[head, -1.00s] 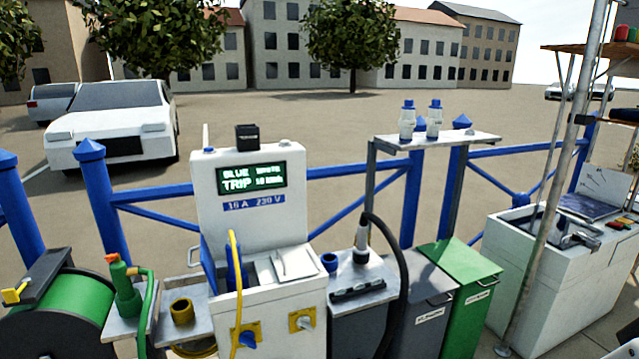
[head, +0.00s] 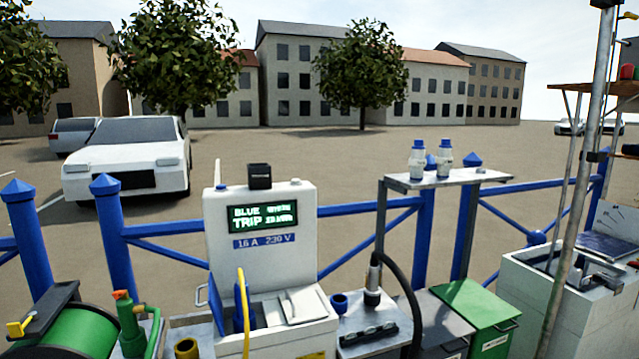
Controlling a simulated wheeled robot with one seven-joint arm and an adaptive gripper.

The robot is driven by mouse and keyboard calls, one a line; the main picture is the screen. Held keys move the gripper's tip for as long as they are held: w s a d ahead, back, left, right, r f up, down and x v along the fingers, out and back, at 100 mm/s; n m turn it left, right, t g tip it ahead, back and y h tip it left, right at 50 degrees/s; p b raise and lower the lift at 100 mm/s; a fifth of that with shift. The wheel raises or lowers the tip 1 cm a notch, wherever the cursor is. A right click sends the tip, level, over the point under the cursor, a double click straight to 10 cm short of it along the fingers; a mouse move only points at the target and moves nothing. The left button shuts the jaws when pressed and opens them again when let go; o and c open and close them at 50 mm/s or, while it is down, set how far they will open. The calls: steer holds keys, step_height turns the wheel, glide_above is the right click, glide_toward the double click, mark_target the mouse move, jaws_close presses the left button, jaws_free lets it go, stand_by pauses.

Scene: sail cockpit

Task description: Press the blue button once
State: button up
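The white power pedestal (head: 262,215) stands at the centre left in the head view. I cannot clearly make out a blue button. A small bluish cap (head: 222,187) sits on the pedestal's top left, too small to identify. A yellow cable (head: 243,300) runs down in front of a blue part on the pedestal's left. The pedestal's lower front is cut off by the frame. My gripper is not in view.
A green hose reel (head: 75,335) stands at the lower left. A shelf with two bottles (head: 430,178), a black hose, and grey and green bins (head: 470,305) are right of the pedestal. A metal pole (head: 575,190) and white counter are farther right. Blue railing runs behind.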

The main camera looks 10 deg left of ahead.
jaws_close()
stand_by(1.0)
